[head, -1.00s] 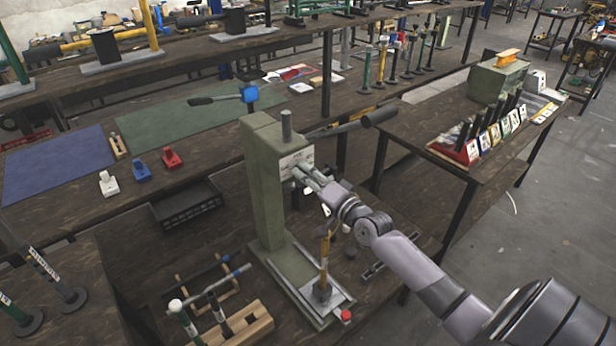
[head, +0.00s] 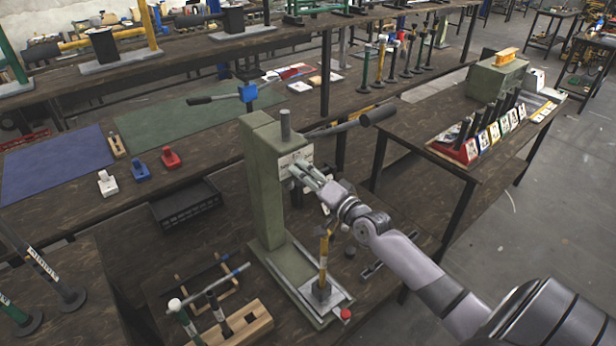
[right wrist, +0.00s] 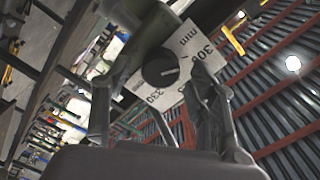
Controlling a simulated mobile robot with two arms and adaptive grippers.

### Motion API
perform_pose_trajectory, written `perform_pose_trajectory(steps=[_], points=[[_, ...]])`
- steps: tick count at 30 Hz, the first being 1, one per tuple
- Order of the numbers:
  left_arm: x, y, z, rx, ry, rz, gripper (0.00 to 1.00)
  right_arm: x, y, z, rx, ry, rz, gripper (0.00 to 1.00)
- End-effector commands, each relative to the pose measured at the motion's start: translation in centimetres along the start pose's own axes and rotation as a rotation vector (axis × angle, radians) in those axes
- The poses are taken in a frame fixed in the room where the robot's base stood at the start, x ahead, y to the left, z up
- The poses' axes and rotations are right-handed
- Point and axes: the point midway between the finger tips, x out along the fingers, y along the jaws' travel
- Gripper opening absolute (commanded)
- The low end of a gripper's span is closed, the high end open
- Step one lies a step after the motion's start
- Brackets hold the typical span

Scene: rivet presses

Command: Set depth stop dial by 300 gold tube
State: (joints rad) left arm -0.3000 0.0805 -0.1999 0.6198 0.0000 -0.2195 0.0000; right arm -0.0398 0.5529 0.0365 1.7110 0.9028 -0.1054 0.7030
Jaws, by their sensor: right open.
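The green press (head: 265,185) stands on the dark bench in the head view. Its depth stop dial is a black round knob (right wrist: 161,68) with a pale pointer line, on a white scale plate (right wrist: 187,42) marked mm, with 30-something and 330 readable in the right wrist view. My right gripper (head: 300,172) is open at the press head, its fingers on either side of the knob and apart from it as far as I can tell. A gold tube (head: 324,257) stands upright on the press base. My left gripper is not in view.
A red button (head: 346,314) sits at the base's front. A wooden rack (head: 240,325) with tubes is to its left. The press lever (head: 340,128) reaches out above my right arm. A black tray (head: 186,206) lies behind left.

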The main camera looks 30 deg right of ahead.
Motion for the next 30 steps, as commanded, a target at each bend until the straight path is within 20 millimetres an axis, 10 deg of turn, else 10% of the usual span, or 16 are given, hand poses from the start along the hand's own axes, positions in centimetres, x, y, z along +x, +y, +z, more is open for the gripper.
perform_pose_trajectory(steps=[30], points=[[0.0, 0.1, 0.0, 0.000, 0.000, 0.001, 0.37, -12.0, 0.0, 0.0, 0.000, -0.001, 0.000, 0.53]])
